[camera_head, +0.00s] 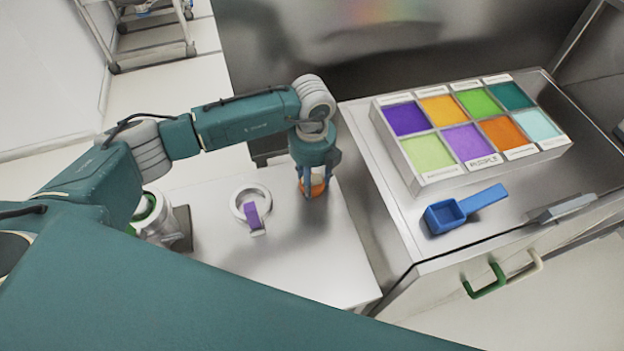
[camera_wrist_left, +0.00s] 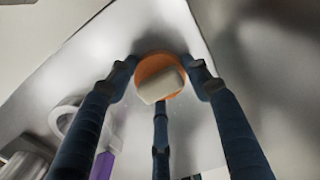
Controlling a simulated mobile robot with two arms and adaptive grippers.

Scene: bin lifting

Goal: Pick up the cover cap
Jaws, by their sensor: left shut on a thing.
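The cover cap appears to be the round orange piece with a pale block on top. In the head view the orange cap (camera_head: 317,188) shows low between the fingers, at the right part of the white table. In the left wrist view the orange cap (camera_wrist_left: 152,64) lies between the dark blue fingers, with the pale block (camera_wrist_left: 161,86) on it. My left gripper (camera_head: 312,183) points down and is shut on the cap. Whether the cap touches the table is hard to tell. My right gripper is not in view.
A white ring (camera_head: 238,203) with a purple strip (camera_head: 252,216) lies on the white table (camera_head: 290,260), left of the gripper. On the metal counter (camera_head: 385,215) at the right are a tray of coloured compartments (camera_head: 410,178) and a blue scoop (camera_head: 447,215).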

